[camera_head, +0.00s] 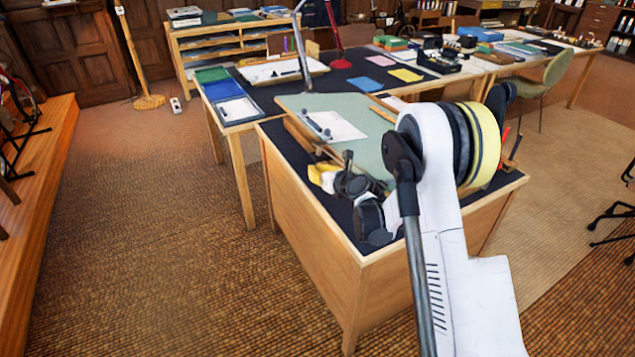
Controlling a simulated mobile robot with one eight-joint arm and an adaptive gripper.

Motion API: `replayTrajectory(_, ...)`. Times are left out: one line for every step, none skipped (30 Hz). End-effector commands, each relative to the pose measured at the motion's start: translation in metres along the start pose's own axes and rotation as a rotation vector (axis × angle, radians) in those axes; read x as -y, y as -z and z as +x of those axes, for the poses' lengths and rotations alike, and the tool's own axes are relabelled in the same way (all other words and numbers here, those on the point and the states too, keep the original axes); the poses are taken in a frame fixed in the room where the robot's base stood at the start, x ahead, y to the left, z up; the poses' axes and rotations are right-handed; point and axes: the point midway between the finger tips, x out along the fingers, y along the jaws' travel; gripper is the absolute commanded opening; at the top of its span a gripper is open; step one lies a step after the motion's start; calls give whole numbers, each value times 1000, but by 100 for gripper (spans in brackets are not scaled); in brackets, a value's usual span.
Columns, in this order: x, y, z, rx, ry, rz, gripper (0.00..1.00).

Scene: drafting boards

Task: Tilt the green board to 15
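The green board (362,128) lies on the near wooden desk (310,235) and looks slightly tilted, with its far edge higher. A white sheet with a dark tool rests on it. Its right part is hidden behind my white arm. I cannot read any angle scale. Dark parts that seem to be my gripper (348,162) show at the board's near left corner, left of my arm. I cannot tell whether they touch the board or whether the fingers are open.
Behind is a long table with a blue tray (236,109), papers, books and a red lamp (336,40). A green chair (549,75) stands at the right. The floor left of the desk is clear.

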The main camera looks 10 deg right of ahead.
Motion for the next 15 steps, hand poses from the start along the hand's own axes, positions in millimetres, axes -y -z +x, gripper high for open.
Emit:
replayTrajectory(0,-3,-1,0,0,0,0)
replayTrajectory(0,-4,-2,0,0,0,0)
replayTrajectory(0,-6,-2,0,0,0,0)
replayTrajectory(0,-7,-3,0,0,0,0)
replayTrajectory(0,-8,-3,0,0,0,0)
replayTrajectory(0,-8,-3,0,0,0,0)
replayTrajectory(0,-9,-3,0,0,0,0)
replayTrajectory(0,-9,-3,0,0,0,0)
replayTrajectory(0,-9,-3,0,0,0,0)
replayTrajectory(0,-9,-3,0,0,0,0)
replayTrajectory(0,-9,-3,0,0,0,0)
replayTrajectory(0,-9,-3,0,0,0,0)
replayTrajectory(0,-9,-3,0,0,0,0)
replayTrajectory(0,-9,-3,0,0,0,0)
replayTrajectory(0,-10,-4,0,-1,1,0)
